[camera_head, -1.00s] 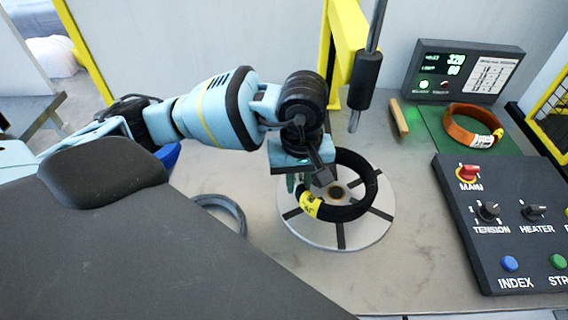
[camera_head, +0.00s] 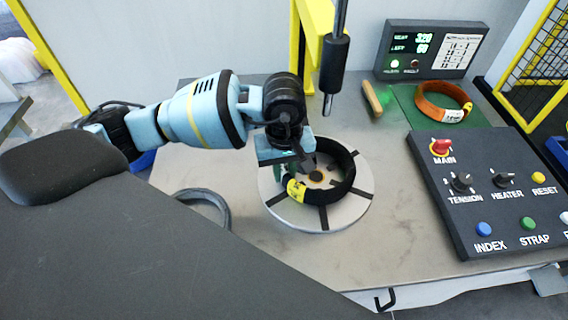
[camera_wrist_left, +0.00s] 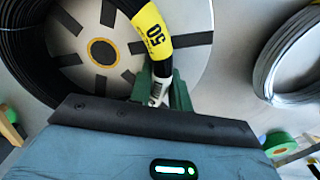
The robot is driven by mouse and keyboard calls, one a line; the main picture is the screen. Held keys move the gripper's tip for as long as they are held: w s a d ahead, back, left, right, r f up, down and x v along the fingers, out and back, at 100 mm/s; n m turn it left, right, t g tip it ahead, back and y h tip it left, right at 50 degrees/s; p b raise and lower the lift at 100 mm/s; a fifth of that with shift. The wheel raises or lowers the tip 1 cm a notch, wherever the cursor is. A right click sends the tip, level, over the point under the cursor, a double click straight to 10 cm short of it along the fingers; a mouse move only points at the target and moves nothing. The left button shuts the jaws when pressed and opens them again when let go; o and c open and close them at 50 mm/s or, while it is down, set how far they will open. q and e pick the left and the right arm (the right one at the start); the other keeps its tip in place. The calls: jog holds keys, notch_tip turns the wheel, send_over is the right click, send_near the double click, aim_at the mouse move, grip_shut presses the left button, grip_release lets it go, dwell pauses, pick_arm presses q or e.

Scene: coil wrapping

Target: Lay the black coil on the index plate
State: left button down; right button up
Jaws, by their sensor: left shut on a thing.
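The black coil (camera_head: 345,180) has a yellow label (camera_head: 296,190). In the head view it lies over the pale round index plate (camera_head: 343,212), ringing its hub (camera_head: 316,177). I cannot tell whether its underside touches the plate. My left gripper (camera_head: 284,176) is shut on the coil's left side, near the label. In the left wrist view its green fingers (camera_wrist_left: 172,92) grip the coil (camera_wrist_left: 22,55) just below the label, which reads 50. The hub (camera_wrist_left: 102,51) shows inside the ring there. My right gripper is not in view.
A grey coil (camera_head: 222,205) lies left of the plate. A black rod tool (camera_head: 333,65) hangs behind it. A control panel (camera_head: 495,190) stands to the right. Behind are a display (camera_head: 430,50), a green mat (camera_head: 425,122) with an orange coil (camera_head: 430,105), and a wooden stick (camera_head: 373,98).

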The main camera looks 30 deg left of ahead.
pick_arm(q)
jog(key=c, duration=1.7)
grip_release()
jog(key=shift+f, duration=0.15)
jog(key=o, duration=0.4)
jog(key=shift+r, duration=3.95)
